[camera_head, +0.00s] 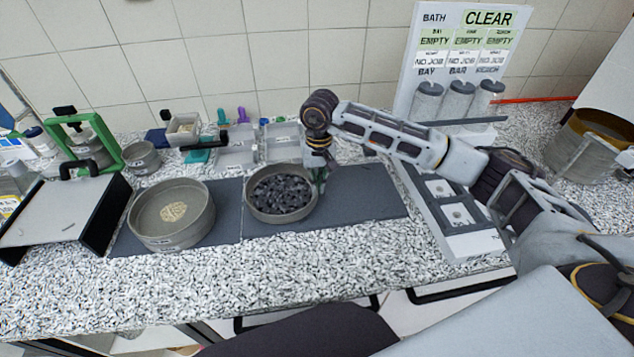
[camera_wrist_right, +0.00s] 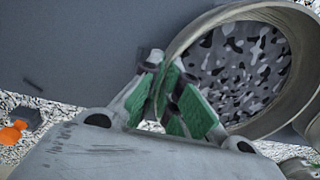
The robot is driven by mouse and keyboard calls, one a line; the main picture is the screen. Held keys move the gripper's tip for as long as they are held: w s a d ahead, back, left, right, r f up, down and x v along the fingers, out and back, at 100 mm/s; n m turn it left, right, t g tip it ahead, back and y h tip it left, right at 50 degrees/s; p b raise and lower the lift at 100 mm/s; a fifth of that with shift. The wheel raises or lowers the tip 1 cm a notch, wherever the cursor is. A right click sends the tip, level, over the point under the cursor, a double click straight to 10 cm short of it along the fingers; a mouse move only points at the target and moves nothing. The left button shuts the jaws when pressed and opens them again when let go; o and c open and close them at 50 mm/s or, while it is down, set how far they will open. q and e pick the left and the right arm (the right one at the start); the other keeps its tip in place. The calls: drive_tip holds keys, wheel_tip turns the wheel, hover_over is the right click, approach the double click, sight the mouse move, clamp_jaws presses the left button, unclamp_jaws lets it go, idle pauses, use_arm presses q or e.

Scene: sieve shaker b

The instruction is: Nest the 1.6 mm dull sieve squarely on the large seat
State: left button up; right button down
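A grey round sieve (camera_head: 280,218) with dark mottled chunks inside sits on the dark mat, at the middle of the head view. Its rim and interior also show in the right wrist view (camera_wrist_right: 285,118). My right gripper (camera_head: 318,172) reaches down at this sieve's right edge. In the right wrist view, its green-padded fingers (camera_wrist_right: 170,88) are close together on either side of the rim wall. Another grey sieve (camera_head: 172,240), with a small tan heap inside, stands to the left. I cannot read the 1.6 mm marking on either one, nor identify the large seat. My left gripper is not in view.
A green frame (camera_head: 112,150) and a black-sided tray (camera_head: 60,215) stand at the left. Clear bins (camera_head: 235,152) are behind the sieves. A status board (camera_head: 455,65) stands at the back right, a round vessel (camera_head: 580,150) far right. The mat's right part (camera_head: 370,195) is clear.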

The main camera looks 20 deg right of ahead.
drive_tip(key=shift+f+b, duration=0.25)
drive_tip(key=shift+b, duration=0.3)
idle(0.7)
idle(0.3)
drive_tip(key=c, duration=1.6)
unclamp_jaws()
drive_tip(key=shift+o, duration=0.2)
drive_tip(key=shift+r, duration=0.1)
drive_tip(key=shift+r+p, duration=1.25)
drive_tip(key=shift+r, duration=2.15)
drive_tip(key=shift+f, duration=0.1)
